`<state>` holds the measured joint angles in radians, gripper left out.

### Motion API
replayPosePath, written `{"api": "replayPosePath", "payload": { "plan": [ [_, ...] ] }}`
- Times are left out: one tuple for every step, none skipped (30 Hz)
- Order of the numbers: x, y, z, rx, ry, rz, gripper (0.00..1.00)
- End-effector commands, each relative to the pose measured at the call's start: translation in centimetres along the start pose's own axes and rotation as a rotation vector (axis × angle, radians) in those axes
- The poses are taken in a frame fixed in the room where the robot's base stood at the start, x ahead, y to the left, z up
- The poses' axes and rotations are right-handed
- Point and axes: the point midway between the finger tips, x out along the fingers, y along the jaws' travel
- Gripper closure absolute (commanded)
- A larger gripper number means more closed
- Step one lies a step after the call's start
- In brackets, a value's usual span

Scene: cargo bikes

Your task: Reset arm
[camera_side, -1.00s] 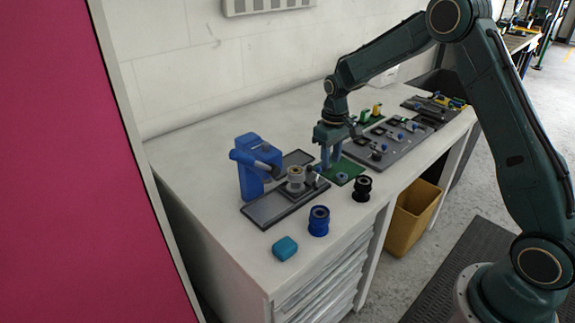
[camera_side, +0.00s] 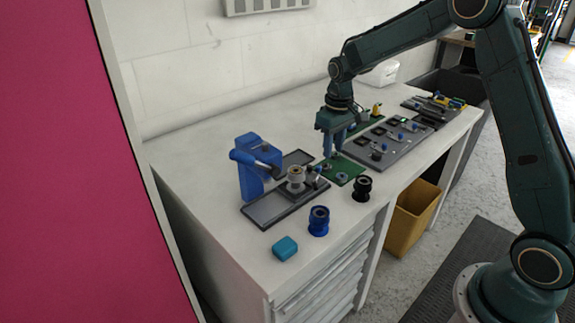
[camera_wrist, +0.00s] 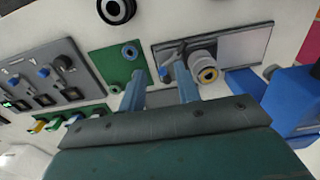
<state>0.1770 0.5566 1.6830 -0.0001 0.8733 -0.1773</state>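My gripper (camera_side: 333,148) hangs above the bench, pointing down over the back edge of a small green board (camera_side: 351,171). In the wrist view its two blue-grey fingers (camera_wrist: 160,90) stand apart with nothing between them, so it is open and empty.
A blue press-like stand (camera_side: 247,170) is left of the gripper. A blue cup (camera_side: 319,222), a black cup (camera_side: 362,189) and a teal block (camera_side: 285,248) stand near the front edge. A grey board with small parts (camera_side: 405,142) lies to the right. The bench's back left is clear.

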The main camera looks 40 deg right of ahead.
Motion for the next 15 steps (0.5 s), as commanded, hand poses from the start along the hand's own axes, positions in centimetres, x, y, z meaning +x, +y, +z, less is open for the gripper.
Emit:
{"api": "replayPosePath", "payload": {
  "plan": [
    [-1.1, -0.3, 0.4, -0.001, 0.013, 0.002, 0.67],
    [-1.7, -0.5, 0.7, -0.001, 0.02, 0.003, 0.67],
    [-2.5, -0.7, 1.1, -0.001, 0.029, 0.005, 0.67],
    [-3.2, -0.9, 1.4, -0.001, 0.037, 0.006, 0.67],
    [-3.8, -1.1, 1.8, -0.001, 0.045, 0.007, 0.67],
    [-4.7, -1.4, 2.3, -0.001, 0.055, 0.008, 0.67],
    [-5.3, -1.6, 2.8, -0.001, 0.062, 0.009, 0.67],
    [-5.9, -1.8, 3.1, -0.001, 0.071, 0.01, 0.67],
    [-6.7, -2.1, 3.7, -0.001, 0.081, 0.011, 0.67],
    [-7.3, -2.3, 4.2, -0.001, 0.09, 0.012, 0.67],
    [-7.9, -2.5, 4.6, -0.001, 0.097, 0.013, 0.67],
    [-8.6, -2.7, 5.2, -0.001, 0.107, 0.014, 0.67],
    [-9.1, -2.9, 5.7, -0.001, 0.115, 0.014, 0.67],
    [-9.7, -3.1, 6.2, -0.001, 0.123, 0.015, 0.67],
    [-10.3, -3.3, 6.8, -0.001, 0.134, 0.016, 0.67]
  ]
}}
